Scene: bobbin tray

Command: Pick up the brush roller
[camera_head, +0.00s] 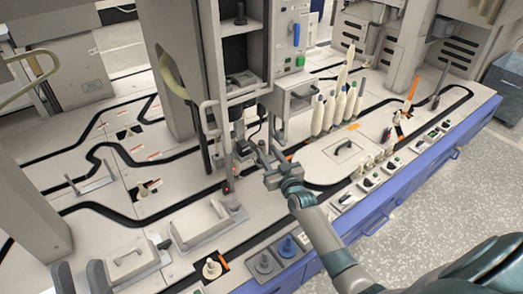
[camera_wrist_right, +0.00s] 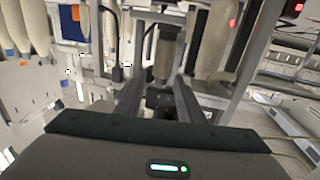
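My right gripper (camera_head: 268,154) reaches in from the lower right to the front of the upright machine column. In the right wrist view its two fingers (camera_wrist_right: 158,88) stand apart with a gap between them. A grey upright cylinder with a dark top (camera_wrist_right: 163,58) shows beyond and in line with that gap; it may be the brush roller, but I cannot tell for sure. I see no contact with it. In the head view the gripper and column parts hide this spot. Two dark, rounded parts at the bottom left look like my left gripper (camera_head: 80,277), cut off by the frame edge.
Several white bobbins (camera_head: 337,108) stand to the right of the column. A grey lever bracket (camera_head: 213,130) stands close left of my right gripper. Grey covers with handles (camera_head: 205,224) and round knobs (camera_head: 265,262) sit along the front. The bench has a blue front edge (camera_head: 400,190).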

